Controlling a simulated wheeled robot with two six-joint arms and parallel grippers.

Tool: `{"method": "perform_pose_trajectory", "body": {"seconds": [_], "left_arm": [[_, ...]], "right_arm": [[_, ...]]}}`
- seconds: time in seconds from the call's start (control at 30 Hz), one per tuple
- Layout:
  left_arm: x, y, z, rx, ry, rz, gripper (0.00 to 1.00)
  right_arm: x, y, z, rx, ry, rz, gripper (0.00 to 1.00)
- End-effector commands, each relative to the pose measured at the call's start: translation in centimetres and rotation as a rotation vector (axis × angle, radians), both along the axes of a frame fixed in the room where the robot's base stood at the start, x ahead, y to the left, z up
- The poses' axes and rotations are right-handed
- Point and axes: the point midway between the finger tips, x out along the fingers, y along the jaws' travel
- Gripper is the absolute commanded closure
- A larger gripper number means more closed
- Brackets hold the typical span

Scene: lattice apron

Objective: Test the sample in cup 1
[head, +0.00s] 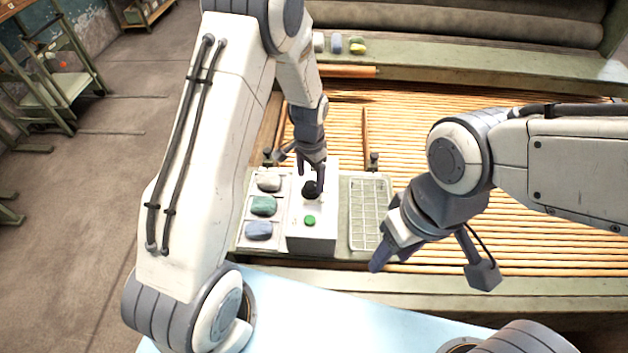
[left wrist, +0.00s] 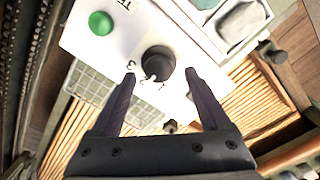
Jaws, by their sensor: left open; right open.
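A white box (head: 312,236) stands on the ledge with a black knob (head: 310,189) and a green button (head: 309,220) on its top. A pale tray (head: 244,228) left of the box holds a grey, a green and a blue-grey lump; I cannot read cup numbers. My left gripper (head: 310,178) is open over the box, its fingertips (left wrist: 160,76) on either side of the knob, not closed on it. My right gripper (head: 380,255) is open and empty.
A white wire rack (head: 369,212) lies right of the box, left of my right gripper. A bed of slats (head: 440,130) spreads behind. Small lumps (head: 337,43) sit on the far ledge. A pale blue surface (head: 330,310) is in front.

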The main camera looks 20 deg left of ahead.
Motion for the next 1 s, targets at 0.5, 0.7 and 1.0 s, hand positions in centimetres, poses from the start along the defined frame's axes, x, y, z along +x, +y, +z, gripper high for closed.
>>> {"method": "perform_pose_trajectory", "body": {"seconds": [0.5,0.7,1.0], "left_arm": [[0.1,-0.2,-2.0,0.0,-0.001,-0.003,0.25],[0.1,-0.2,-2.0,0.0,-0.001,-0.003,1.0],[0.0,-0.4,-2.0,0.0,0.002,-0.002,1.0]], "right_arm": [[0.0,0.0,0.2,0.0,0.0,0.0,0.5],[0.0,0.0,0.2,0.0,0.0,0.0,0.5],[0.0,0.0,0.2,0.0,0.0,0.0,0.5]]}}
